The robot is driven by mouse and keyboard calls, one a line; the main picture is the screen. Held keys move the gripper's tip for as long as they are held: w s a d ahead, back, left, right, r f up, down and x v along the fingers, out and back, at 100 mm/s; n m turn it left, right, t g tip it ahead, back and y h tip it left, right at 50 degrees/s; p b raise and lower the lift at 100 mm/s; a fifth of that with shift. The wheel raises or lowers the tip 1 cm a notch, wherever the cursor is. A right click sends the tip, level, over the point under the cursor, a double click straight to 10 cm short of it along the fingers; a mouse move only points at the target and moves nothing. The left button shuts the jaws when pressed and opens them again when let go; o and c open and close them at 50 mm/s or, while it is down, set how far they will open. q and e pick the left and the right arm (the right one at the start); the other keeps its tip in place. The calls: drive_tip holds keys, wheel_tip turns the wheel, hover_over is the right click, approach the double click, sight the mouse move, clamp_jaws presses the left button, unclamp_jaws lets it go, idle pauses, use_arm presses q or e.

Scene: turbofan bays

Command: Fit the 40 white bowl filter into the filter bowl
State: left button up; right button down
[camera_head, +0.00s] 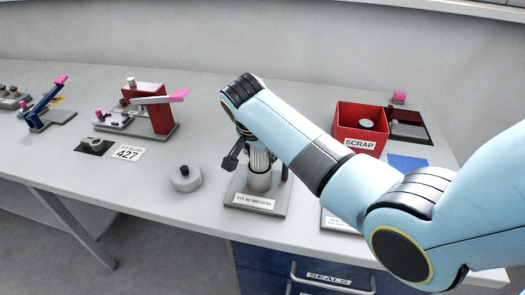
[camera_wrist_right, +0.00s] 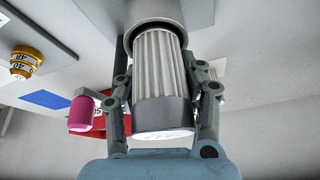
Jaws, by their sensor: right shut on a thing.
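The white pleated bowl filter (camera_wrist_right: 160,75) stands between the fingers of my right gripper (camera_wrist_right: 163,85), with its grey end cap (camera_wrist_right: 163,115) toward my palm. The gripper is shut on it. The filter's far end lies within the dark mouth of the grey filter bowl (camera_wrist_right: 168,10); how deep it sits is hidden. In the head view the filter (camera_head: 259,157) shows upright directly above the filter bowl (camera_head: 259,182), on a grey base labelled "FIT 40 MICRON" (camera_head: 253,203). My right gripper (camera_head: 254,158) is partly hidden by my arm. My left gripper is out of view.
A round grey cap (camera_head: 186,178) lies left of the base. A red SCRAP bin (camera_head: 360,118) holds a round part at the right. Red (camera_head: 148,108) and blue (camera_head: 42,108) fixtures stand at the left, near a 427 card (camera_head: 127,153). Bare bench lies between.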

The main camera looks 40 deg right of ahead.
drive_tip(key=shift+f, duration=0.1)
drive_tip(key=shift+c, duration=1.6)
unclamp_jaws()
wheel_tip(320, 180, up, 3)
drive_tip(key=p, duration=0.3)
drive_tip(key=shift+r+p, duration=0.7)
drive_tip(key=shift+r, duration=1.3)
drive_tip(key=shift+a+f, duration=0.1)
